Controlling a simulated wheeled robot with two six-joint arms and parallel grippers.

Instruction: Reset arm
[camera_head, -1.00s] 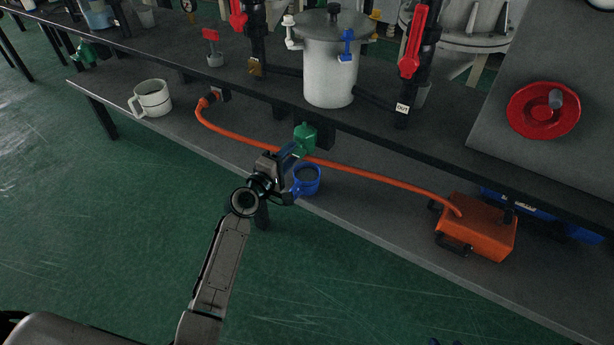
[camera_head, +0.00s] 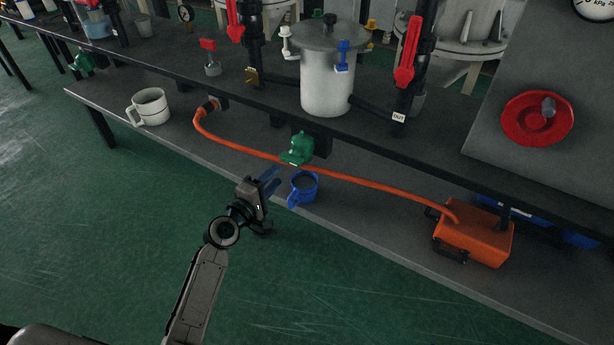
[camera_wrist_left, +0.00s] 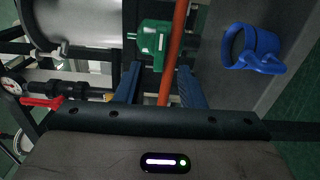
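My left gripper (camera_head: 272,180) is in front of the lower shelf, left of the blue mug and below the green valve. Its two blue fingers stand apart and hold nothing; the wrist view also shows the open left gripper (camera_wrist_left: 158,88). The blue mug (camera_head: 303,188) stands upright on the shelf near its front edge, apart from the fingers, and shows at the upper right in the wrist view (camera_wrist_left: 255,48). The green valve (camera_head: 299,149) hangs under the upper shelf edge and lies beyond the fingers in the wrist view (camera_wrist_left: 153,42). My right gripper is not in view.
An orange hose (camera_head: 365,183) runs across the lower shelf (camera_head: 375,225) behind the mug to an orange box (camera_head: 474,234). A white mug (camera_head: 149,107) stands at left. A lidded pot (camera_head: 327,75) stands above. Green floor in front is clear.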

